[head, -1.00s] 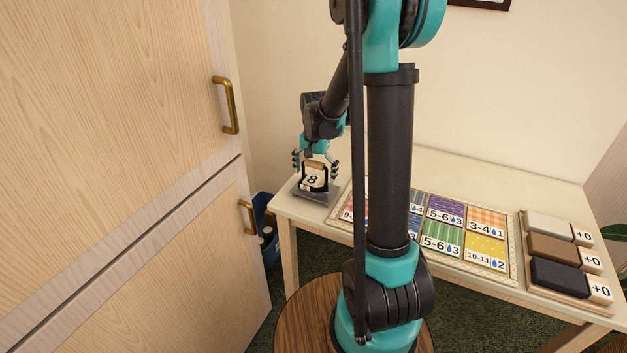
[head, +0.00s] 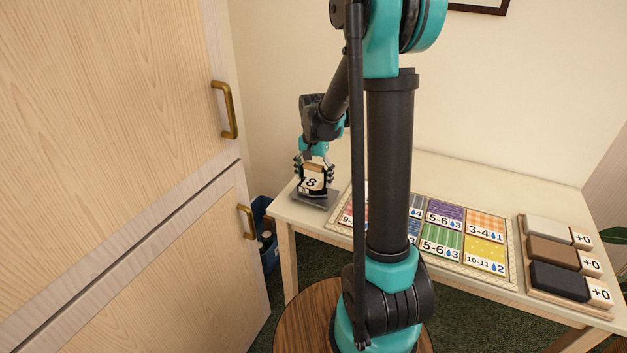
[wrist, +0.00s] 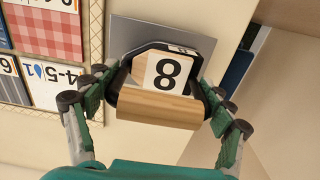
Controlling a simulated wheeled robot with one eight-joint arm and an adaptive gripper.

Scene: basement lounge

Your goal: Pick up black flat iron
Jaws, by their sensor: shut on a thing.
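The black flat iron (head: 313,167) has a light wooden handle and a white "8" label. It is at the left end of the table, at the grey plate (head: 319,203). In the wrist view, the iron (wrist: 158,107) is between my finger pads, with its handle facing the camera and the grey plate (wrist: 130,31) behind it. My gripper (head: 314,174) is shut on the iron from both sides; it also shows in the wrist view (wrist: 158,112). I cannot tell whether the iron's base touches the plate.
A board of coloured numbered tiles (head: 463,233) lies right of the plate, partly behind my arm. A rack with grey, brown and black blocks (head: 558,283) is farther right. A wooden cabinet (head: 110,150) stands at the left. A blue bin (head: 268,258) is on the floor beside the table.

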